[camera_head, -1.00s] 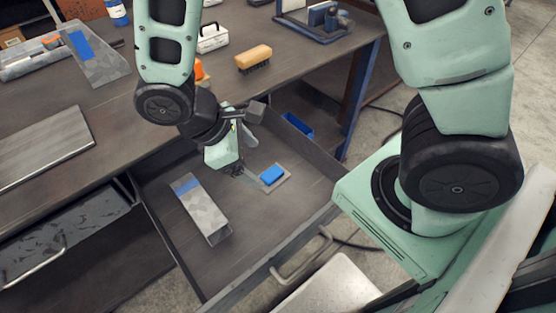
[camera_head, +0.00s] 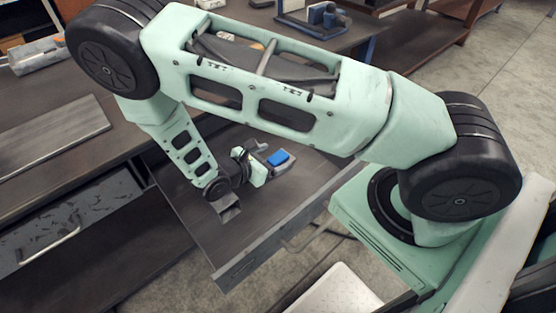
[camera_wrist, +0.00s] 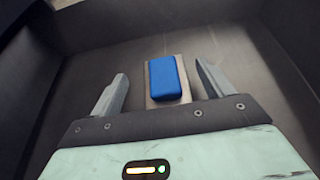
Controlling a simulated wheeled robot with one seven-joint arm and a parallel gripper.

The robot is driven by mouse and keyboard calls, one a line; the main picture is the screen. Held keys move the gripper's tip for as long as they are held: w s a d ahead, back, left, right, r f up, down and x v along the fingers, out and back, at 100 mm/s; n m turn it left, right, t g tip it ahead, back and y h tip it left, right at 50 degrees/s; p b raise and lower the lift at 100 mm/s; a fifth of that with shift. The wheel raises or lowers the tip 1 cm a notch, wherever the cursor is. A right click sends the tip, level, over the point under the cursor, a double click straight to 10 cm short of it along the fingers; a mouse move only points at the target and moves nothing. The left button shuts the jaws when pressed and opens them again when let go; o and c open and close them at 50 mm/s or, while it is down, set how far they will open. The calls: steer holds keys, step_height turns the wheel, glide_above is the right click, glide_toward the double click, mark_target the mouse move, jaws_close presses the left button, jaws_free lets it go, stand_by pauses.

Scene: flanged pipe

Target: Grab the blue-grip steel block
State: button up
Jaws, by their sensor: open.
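The blue-grip steel block (camera_head: 278,158) lies flat in the open drawer. It is a thin grey steel plate with a blue grip on top. In the wrist view the block (camera_wrist: 168,80) sits between my two fingers, a little nearer the right one. My gripper (camera_wrist: 161,72) is open, with a finger on each side of the block and a visible gap at both sides. In the head view my gripper (camera_head: 262,160) is low in the drawer just left of the block, partly hidden by my own arm.
The drawer (camera_head: 262,238) has walls around the block. A larger grey steel piece (camera_head: 230,214) lies at its front left, mostly hidden by my arm. The workbench (camera_head: 30,175) is at the left, with a flat metal plate (camera_head: 50,135) on it.

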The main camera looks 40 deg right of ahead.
mark_target(281, 154)
steer(key=x, duration=0.4)
steer(key=shift+s+d+p, duration=0.15)
steer(key=shift+d+p, duration=0.05)
steer(key=shift+p, duration=0.1)
steer(key=shift+c, duration=0.3)
steer(key=c, duration=1.3)
steer(key=shift+r, duration=0.1)
